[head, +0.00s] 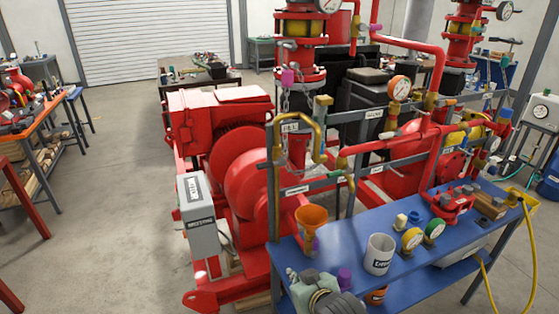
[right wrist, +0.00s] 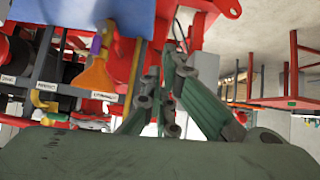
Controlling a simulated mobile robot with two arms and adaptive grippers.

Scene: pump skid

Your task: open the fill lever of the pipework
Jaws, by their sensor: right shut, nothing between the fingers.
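The red pipework (head: 300,150) stands on the skid behind the blue bench, with brass pipes, grey rails and small white labels. A label (head: 297,190) sits on the lower rail; its text is too small to read here. The funnel also shows upside down in the right wrist view (right wrist: 97,76). I cannot tell which part is the fill lever. My right gripper (head: 293,273) is shut and empty at the bench's front left corner, apart from the pipework. My left gripper is out of view.
A grey box (head: 197,215) stands left of the skid. Open floor lies to the left.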

